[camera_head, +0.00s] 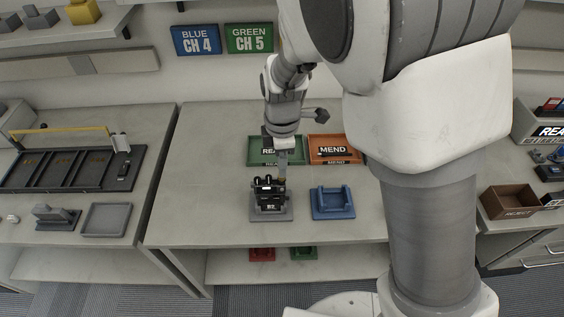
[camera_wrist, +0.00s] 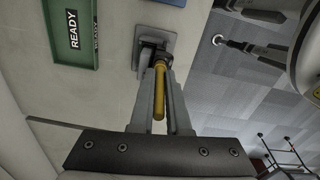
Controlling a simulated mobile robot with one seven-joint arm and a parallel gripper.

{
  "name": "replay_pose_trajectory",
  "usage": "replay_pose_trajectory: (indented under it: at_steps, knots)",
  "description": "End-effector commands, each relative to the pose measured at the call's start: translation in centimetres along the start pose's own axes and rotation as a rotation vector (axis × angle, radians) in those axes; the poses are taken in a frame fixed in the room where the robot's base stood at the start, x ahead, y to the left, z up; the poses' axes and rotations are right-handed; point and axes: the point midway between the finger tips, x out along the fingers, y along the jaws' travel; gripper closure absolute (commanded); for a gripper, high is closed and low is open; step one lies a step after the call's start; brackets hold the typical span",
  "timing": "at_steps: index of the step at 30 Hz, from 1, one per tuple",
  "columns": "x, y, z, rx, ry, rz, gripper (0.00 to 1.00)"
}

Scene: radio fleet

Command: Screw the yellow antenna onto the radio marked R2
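A black radio (camera_head: 268,190) stands in a grey holder (camera_head: 270,213) on the middle table; its small marking is too blurred to read. My gripper (camera_head: 283,170) is directly above the radio, pointing down. In the wrist view the gripper (camera_wrist: 160,75) has its two fingers on either side of the yellow antenna (camera_wrist: 159,95) and appears shut on it. The antenna's rounded end faces the wrist camera and its far end is at the dark radio (camera_wrist: 151,57). Whether the antenna touches or is seated in the radio is hidden.
A blue cradle (camera_head: 332,203) stands empty right of the radio. A green READY tray (camera_head: 262,161) and an orange MEND tray (camera_head: 333,160) lie behind. A grey rack (camera_head: 70,170) is on the left table, a brown REJECT box (camera_head: 510,201) on the right.

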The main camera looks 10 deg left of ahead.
Motion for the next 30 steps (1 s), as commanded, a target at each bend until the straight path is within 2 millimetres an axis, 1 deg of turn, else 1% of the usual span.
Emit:
replay_pose_trajectory:
  at_steps: [10, 21, 24, 30]
  knots:
    - [-0.08, 0.04, 0.00, 0.019, 0.000, 0.001, 1.00]
    - [-0.17, 0.08, 0.00, 0.363, -0.004, 0.002, 1.00]
    - [-0.11, 0.08, -0.01, 0.399, -0.004, 0.003, 1.00]
    - [-0.07, 0.08, 0.00, 0.403, -0.004, 0.003, 1.00]
